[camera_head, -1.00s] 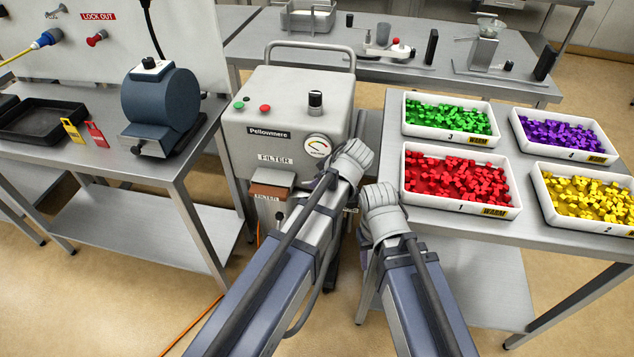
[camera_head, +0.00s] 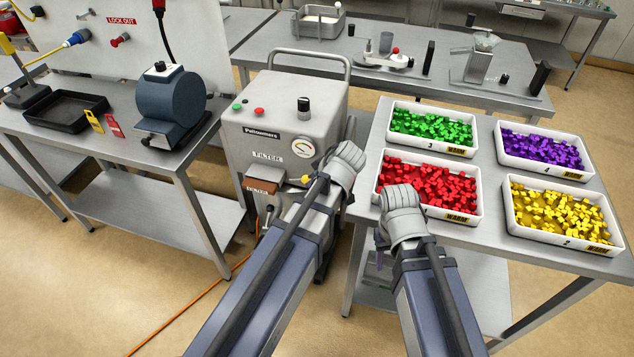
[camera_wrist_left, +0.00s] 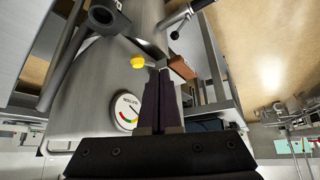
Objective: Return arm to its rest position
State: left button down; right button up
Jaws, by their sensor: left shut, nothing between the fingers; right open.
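The grey dryer unit (camera_head: 250,130) with a gauge and FILTER labels stands mid-view, its brown filter handle (camera_head: 262,187) low on the front. My left gripper (camera_head: 320,182) is in front of the dryer's lower right side, partly hidden by my own wrist. In the left wrist view my left gripper (camera_wrist_left: 160,72) is shut with nothing in it. A yellow knob (camera_wrist_left: 137,62) is beside its fingertips; I cannot tell whether they touch. My right gripper (camera_head: 381,238) is open, at the near left edge of the tray table; its fingers are mostly hidden.
The right table (camera_head: 480,225) holds trays of green (camera_head: 430,128), purple (camera_head: 540,150), red (camera_head: 430,185) and yellow (camera_head: 560,215) pieces. The left bench (camera_head: 60,150) holds a black tray (camera_head: 65,110) and a blue-grey machine (camera_head: 170,105). An orange cable (camera_head: 190,305) crosses the floor.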

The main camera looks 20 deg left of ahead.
pick_arm(q)
jog(key=shift+s+d+r, duration=0.15)
jog(key=shift+d+r, duration=0.05)
pick_arm(e)
jog(key=shift+s+d+r, duration=0.1)
jog(key=shift+d+r, duration=0.1)
jog(key=shift+d, duration=0.2)
pick_arm(q)
jog(key=s+d+f+m+g+h, duration=0.2)
jog(key=s+d+m, duration=0.4)
jog(key=s+m, duration=0.1)
jog(key=s+d+f+m+g+h, duration=0.1)
jog(key=s+d+m+g+h, duration=0.1)
jog(key=s+d+m, duration=0.4)
jog(key=s+m, duration=0.2)
jog(key=s, duration=0.2)
jog(key=shift+f+h, duration=0.3)
jog(key=shift+f, duration=0.1)
jog(key=shift+w, duration=0.1)
